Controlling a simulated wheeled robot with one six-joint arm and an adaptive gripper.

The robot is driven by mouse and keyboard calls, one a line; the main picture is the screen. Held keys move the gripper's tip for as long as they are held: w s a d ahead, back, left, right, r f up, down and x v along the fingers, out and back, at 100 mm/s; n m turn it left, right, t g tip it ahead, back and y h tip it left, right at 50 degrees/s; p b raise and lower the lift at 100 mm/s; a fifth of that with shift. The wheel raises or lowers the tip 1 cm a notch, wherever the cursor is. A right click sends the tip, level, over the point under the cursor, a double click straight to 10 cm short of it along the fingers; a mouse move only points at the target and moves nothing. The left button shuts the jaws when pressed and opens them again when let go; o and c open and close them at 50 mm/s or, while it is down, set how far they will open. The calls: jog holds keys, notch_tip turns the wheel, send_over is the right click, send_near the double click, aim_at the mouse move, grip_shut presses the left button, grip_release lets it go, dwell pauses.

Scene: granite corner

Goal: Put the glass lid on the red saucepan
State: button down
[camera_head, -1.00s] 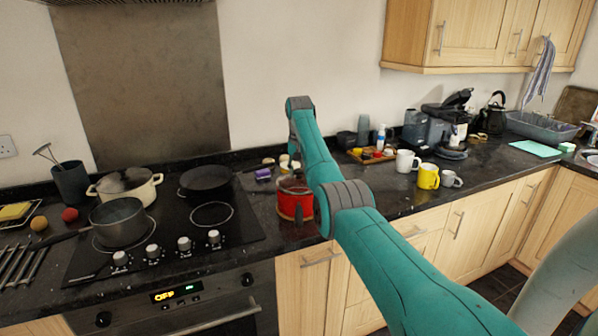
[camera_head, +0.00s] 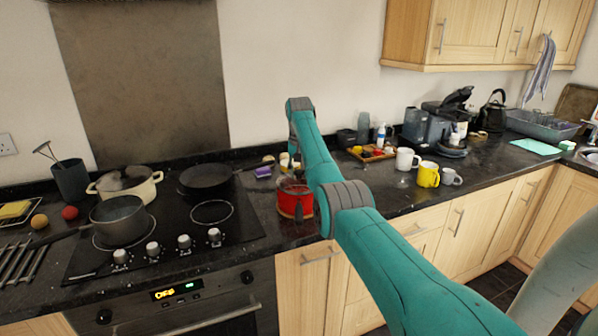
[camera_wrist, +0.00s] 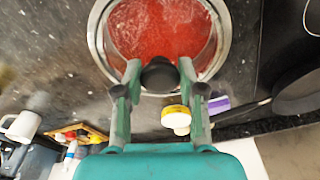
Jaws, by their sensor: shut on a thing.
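The red saucepan (camera_head: 293,205) stands on the dark counter right of the hob, partly behind my arm in the head view. In the wrist view, the glass lid (camera_wrist: 110,25) lies over it, with a metal rim, and red shows through the glass. My gripper (camera_wrist: 160,73) is shut on the lid's dark knob (camera_wrist: 160,80). The lid looks roughly centred over the pan. I cannot tell whether its rim rests on the pan or hovers just above. The head view hides my fingers behind the arm.
A purple item (camera_head: 263,172) sits behind the saucepan. The hob on the left holds a grey saucepan (camera_head: 119,222), a cream pot (camera_head: 148,189) and a black frying pan (camera_head: 205,177). White (camera_head: 404,161) and yellow (camera_head: 428,175) mugs and a wooden tray (camera_head: 388,154) stand to the right.

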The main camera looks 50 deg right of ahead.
jog(key=shift+c, duration=0.7)
grip_release()
jog(key=shift+r, duration=3.55)
